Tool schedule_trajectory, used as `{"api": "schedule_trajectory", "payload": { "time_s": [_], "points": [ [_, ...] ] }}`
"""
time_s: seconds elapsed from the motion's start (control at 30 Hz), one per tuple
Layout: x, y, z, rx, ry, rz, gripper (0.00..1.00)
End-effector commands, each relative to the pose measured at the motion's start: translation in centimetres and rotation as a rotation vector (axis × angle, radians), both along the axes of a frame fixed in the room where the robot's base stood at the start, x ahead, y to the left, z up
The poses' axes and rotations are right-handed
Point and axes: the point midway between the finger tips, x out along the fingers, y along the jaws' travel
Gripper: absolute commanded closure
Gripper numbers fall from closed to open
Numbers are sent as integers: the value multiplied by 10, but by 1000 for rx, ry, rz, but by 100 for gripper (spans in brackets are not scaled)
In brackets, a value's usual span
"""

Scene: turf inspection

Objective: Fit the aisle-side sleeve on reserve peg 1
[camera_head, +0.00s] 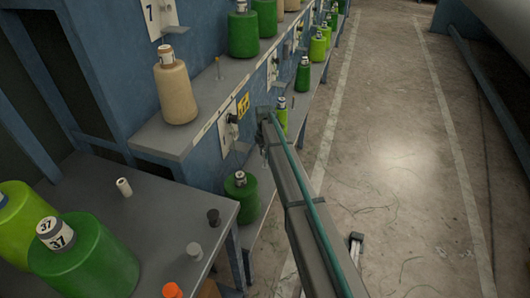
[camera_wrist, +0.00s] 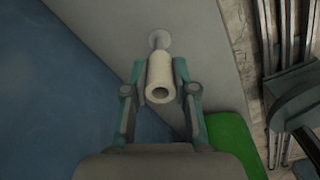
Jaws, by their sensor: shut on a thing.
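In the wrist view my gripper (camera_wrist: 160,88) is shut on a cream hollow sleeve (camera_wrist: 161,72), whose open end faces the camera. A pale round peg (camera_wrist: 158,38) shows just beyond the sleeve's far end, against a grey surface. I cannot tell whether the sleeve touches it or sits around it. In the head view my gripper (camera_head: 263,140) is mostly hidden by my arm at the shelf's edge, and the held sleeve cannot be made out. A thin peg (camera_head: 218,68) stands bare on the grey shelf (camera_head: 190,115). Another white sleeve (camera_head: 124,187) stands on the near table.
A beige cone (camera_head: 175,90) stands on the shelf. A green object (camera_wrist: 232,145) is below my gripper. The aisle floor (camera_head: 400,150) is open to the right.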

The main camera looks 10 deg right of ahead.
Motion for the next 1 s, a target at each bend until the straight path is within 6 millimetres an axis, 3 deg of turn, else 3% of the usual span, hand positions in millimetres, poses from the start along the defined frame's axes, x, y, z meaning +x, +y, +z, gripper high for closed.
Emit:
{"api": "schedule_trajectory", "payload": {
  "time_s": [1.0],
  "points": [
    [0, 0, -23, 0, 0, 0, 97]
  ]
}}
